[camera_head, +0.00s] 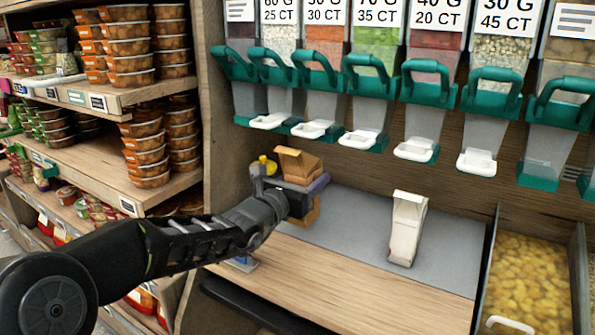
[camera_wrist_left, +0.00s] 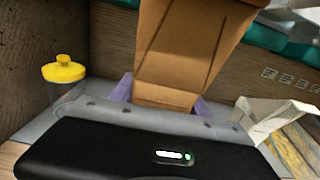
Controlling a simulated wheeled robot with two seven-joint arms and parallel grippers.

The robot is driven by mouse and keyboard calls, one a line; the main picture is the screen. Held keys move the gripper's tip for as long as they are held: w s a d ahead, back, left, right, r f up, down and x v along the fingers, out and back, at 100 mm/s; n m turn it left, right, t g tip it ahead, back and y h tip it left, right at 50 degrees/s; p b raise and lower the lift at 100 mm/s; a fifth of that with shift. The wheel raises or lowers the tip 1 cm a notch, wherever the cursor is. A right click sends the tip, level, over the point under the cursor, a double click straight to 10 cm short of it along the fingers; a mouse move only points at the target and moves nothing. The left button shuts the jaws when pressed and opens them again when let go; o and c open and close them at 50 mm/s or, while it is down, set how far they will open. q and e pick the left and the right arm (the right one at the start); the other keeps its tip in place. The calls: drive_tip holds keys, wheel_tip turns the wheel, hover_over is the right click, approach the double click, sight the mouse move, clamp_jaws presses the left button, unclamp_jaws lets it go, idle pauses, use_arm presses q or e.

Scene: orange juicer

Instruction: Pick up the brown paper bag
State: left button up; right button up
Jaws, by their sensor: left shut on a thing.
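The brown paper bag (camera_head: 299,167) is upright at the left end of the counter, with its top flap folded over. My left gripper (camera_head: 300,190) is shut around it, with a purple fingertip showing at its right side. In the left wrist view the bag (camera_wrist_left: 185,55) stands between two purple fingers (camera_wrist_left: 165,98). The gripper hides part of the bag's lower half, and I cannot tell whether its base touches the counter. My right gripper is not in view.
A white carton-like bag (camera_head: 406,228) stands on the grey mat (camera_head: 345,225). A yellow-topped container (camera_head: 266,166) is behind my left gripper. Dispensers with green handles (camera_head: 370,75) hang above. Shelves of stacked tubs (camera_head: 125,50) are at the left. The wooden counter front (camera_head: 350,290) is clear.

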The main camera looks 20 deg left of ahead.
use_arm(q)
drive_tip(key=s+d, duration=0.6)
drive_tip(key=shift+s, duration=0.2)
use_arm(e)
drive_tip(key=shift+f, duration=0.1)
use_arm(q)
drive_tip(key=shift+a, duration=0.15)
